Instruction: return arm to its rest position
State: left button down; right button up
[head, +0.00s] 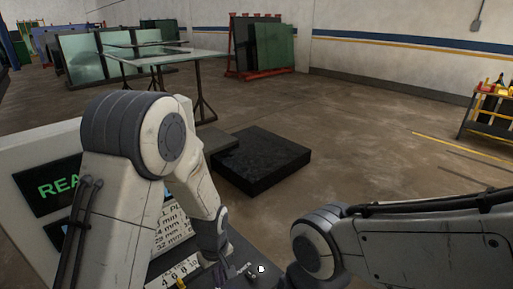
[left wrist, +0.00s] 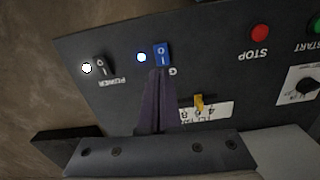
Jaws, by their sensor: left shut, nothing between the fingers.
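My left arm reaches down over a dark control panel (left wrist: 225,75) in the head view. In the left wrist view my left gripper (left wrist: 160,74) is shut and empty, its dark fingers pressed together. Its tips are just in front of a blue rocker switch (left wrist: 162,52); I cannot tell whether they touch it. A lit white lamp (left wrist: 141,57) is beside that switch. A black POWER switch (left wrist: 101,65) with a lit lamp (left wrist: 87,68) is further left. My right arm shows at the lower right of the head view, but its gripper is out of view.
The panel also carries a red STOP button (left wrist: 260,33), a green START button (left wrist: 317,26), a knob (left wrist: 303,84) and a yellow pointer (left wrist: 199,103). A screen (head: 50,185) is at left. A black block (head: 262,160) lies on the floor; open floor lies beyond.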

pick_arm(q)
jog(key=s+d+r+m+b, duration=0.2)
jog(key=s+m+b, duration=0.1)
jog(key=s+m, duration=0.2)
jog(key=s+d+r+m+b, duration=0.2)
jog(key=s+m+b, duration=0.1)
jog(key=s+m, duration=0.2)
jog(key=s+d+r+m+h+b, duration=0.1)
jog(key=s+d+r+m+b, duration=0.1)
jog(key=s+m, duration=0.3)
jog(key=s+r+b, duration=0.1)
jog(key=s, duration=0.3)
jog(key=shift+d, duration=0.35)
jog(key=shift+s+r, duration=0.1)
